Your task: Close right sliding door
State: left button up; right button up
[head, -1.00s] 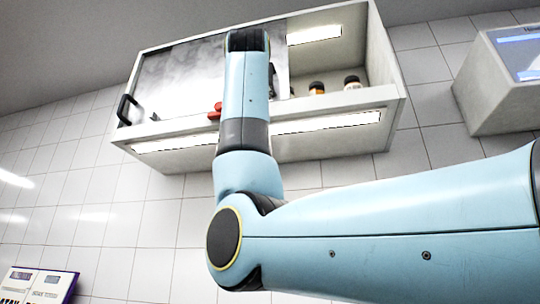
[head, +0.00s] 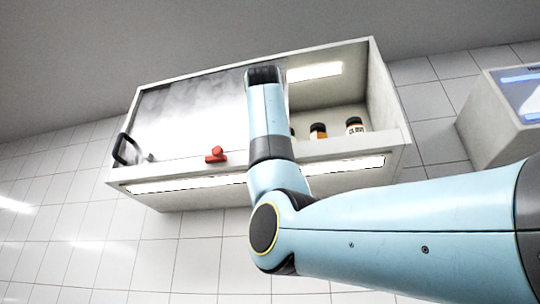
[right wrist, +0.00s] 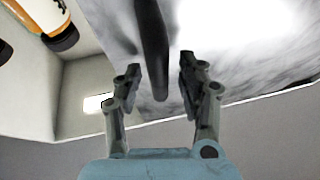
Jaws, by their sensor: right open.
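A wall cabinet (head: 345,150) hangs ahead with shiny metallic sliding door panels (head: 195,110) covering its left and middle. Its right part is open. The right door's dark upright handle (right wrist: 152,45) shows in the right wrist view, with the door surface (right wrist: 240,60) behind it. My right gripper (right wrist: 160,68) is open, its two fingers on either side of the handle's lower end. I cannot tell whether they touch it. In the head view my right arm hides the gripper and this handle. My left gripper is not in view.
Bottles (head: 318,131) stand in the open right part; one (right wrist: 45,20) shows at upper left in the right wrist view. A red object (head: 216,154) sits at the cabinet's lower front edge. Another dark handle (head: 122,150) is at far left. A boxy unit with a screen (head: 520,90) is at right.

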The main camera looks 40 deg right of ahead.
jog(key=shift+c, duration=0.4)
grip_shut()
jog(key=shift+s, duration=0.1)
